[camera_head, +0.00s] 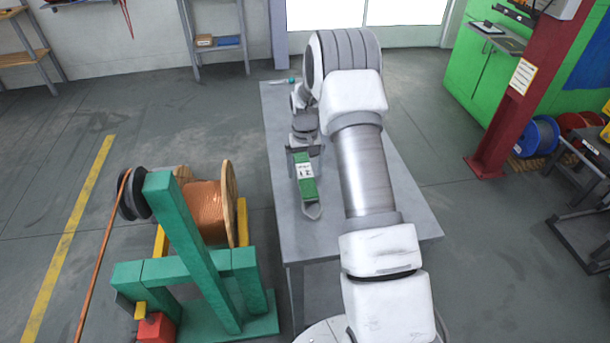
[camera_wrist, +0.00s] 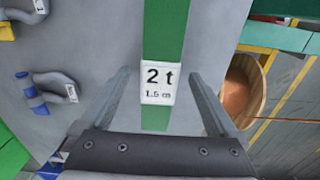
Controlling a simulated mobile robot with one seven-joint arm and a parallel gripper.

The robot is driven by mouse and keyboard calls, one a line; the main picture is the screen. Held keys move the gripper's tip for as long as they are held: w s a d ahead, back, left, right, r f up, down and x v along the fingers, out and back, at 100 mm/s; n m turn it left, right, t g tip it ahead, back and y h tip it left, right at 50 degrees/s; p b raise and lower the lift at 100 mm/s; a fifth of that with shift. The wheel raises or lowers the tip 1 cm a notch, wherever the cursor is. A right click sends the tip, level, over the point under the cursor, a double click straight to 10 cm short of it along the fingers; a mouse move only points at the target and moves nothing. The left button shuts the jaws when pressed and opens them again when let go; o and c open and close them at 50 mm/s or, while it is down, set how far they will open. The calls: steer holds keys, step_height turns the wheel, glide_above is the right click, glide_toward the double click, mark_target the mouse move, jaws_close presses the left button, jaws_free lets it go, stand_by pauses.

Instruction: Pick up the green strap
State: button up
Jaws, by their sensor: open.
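The green strap (camera_head: 309,189) lies on the grey table, left of my arm. It has a white label, which reads "2 t 1.5 m" in the wrist view, where the strap (camera_wrist: 166,30) runs upright through the middle. A grey end loop shows at its near end in the head view. My gripper (camera_head: 305,158) is over the far part of the strap. In the wrist view my gripper (camera_wrist: 160,78) is open, with one finger on each side of the strap and nothing held. I cannot tell how high the fingertips are above the table.
Grey shackles lie on the table in the wrist view, one with a blue pin (camera_wrist: 38,105). A green piece (camera_wrist: 10,155) shows at the lower left there. A teal stand with a copper reel (camera_head: 208,210) is left of the table (camera_head: 405,205). A red post (camera_head: 510,110) stands right.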

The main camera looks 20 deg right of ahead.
steer(key=shift+f, duration=0.5)
jaws_close()
